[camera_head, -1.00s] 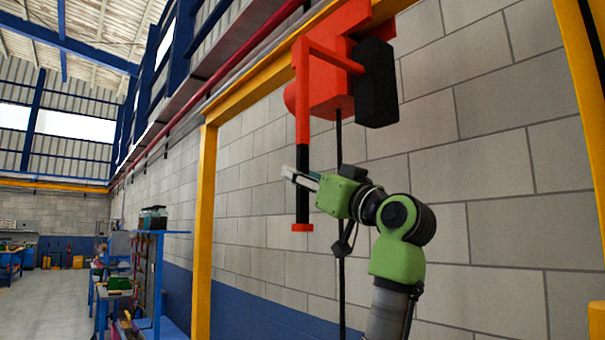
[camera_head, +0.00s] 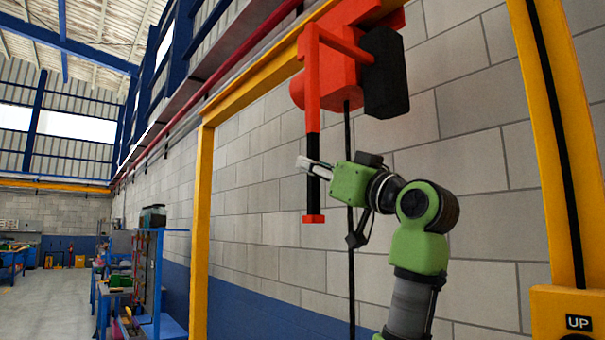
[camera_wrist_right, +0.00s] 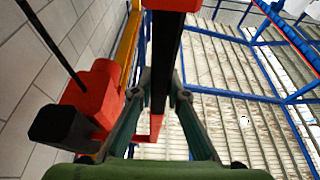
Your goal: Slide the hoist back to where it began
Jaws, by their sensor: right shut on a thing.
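The red hoist (camera_head: 343,78) with its black box (camera_head: 385,72) hangs from the yellow overhead beam (camera_head: 255,82). A red arm drops from it to a vertical black handle (camera_head: 313,150) with a red end cap. My right gripper (camera_head: 314,168) is shut on this handle above the cap. In the right wrist view the black handle (camera_wrist_right: 164,45) stands between my right gripper's two fingers (camera_wrist_right: 160,98), and the hoist (camera_wrist_right: 92,92) shows to the left. My left gripper is in neither view.
Yellow posts stand at the left (camera_head: 201,230) and right (camera_head: 552,150) of the beam. A yellow box marked UP (camera_head: 570,312) sits low at the right. A black cable (camera_head: 350,270) hangs below the hoist. A blue shelf unit (camera_head: 158,275) stands beyond the left post.

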